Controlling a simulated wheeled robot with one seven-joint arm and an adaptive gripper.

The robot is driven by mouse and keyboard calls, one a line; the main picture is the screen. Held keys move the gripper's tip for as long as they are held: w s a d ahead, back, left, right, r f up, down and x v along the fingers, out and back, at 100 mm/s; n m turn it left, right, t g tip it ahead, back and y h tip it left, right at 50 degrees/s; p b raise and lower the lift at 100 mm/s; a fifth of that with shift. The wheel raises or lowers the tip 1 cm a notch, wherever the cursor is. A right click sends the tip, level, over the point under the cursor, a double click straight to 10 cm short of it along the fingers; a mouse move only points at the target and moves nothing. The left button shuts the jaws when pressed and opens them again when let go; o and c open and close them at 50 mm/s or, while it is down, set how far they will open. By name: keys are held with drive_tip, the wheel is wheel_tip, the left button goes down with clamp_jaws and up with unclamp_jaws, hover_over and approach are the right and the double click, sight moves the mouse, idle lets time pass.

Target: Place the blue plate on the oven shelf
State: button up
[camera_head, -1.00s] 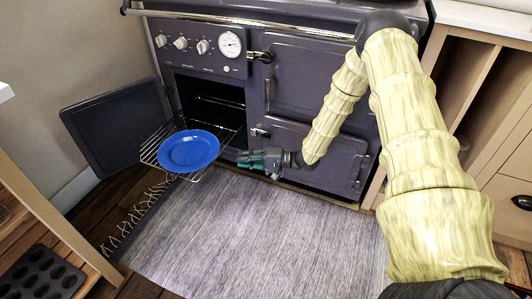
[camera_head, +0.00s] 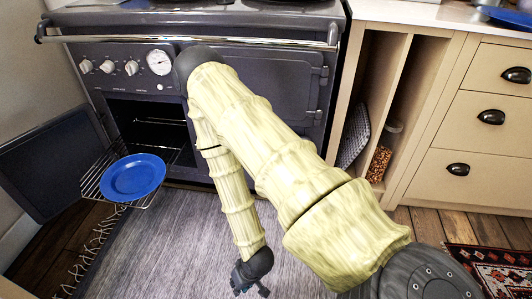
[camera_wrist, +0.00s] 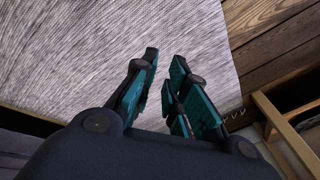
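The blue plate (camera_head: 133,177) lies on the pulled-out wire oven shelf (camera_head: 93,184), at the left in the head view. The shelf sticks out of the open oven cavity (camera_head: 150,122). My gripper (camera_head: 252,290) hangs low over the rug, to the right of the plate and well apart from it. In the wrist view my gripper (camera_wrist: 160,85) has its two teal fingers apart with nothing between them, over the grey rug. The plate is not in the wrist view.
The dark oven door (camera_head: 48,165) stands open at the left. The grey rug (camera_head: 170,240) lies clear before the oven (camera_head: 270,80). Wooden drawers (camera_head: 465,120) stand at the right, with another blue plate (camera_head: 505,16) on the counter above. A patterned red rug (camera_head: 495,268) lies at the lower right.

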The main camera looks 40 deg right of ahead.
drive_tip(key=s+d+r+n+g+h, duration=0.1)
drive_tip(key=s+d+n+g+h, duration=0.1)
drive_tip(key=s, duration=0.8)
drive_tip(key=shift+s+g, duration=0.3)
drive_tip(key=shift+s, duration=0.05)
drive_tip(key=shift+r, duration=0.1)
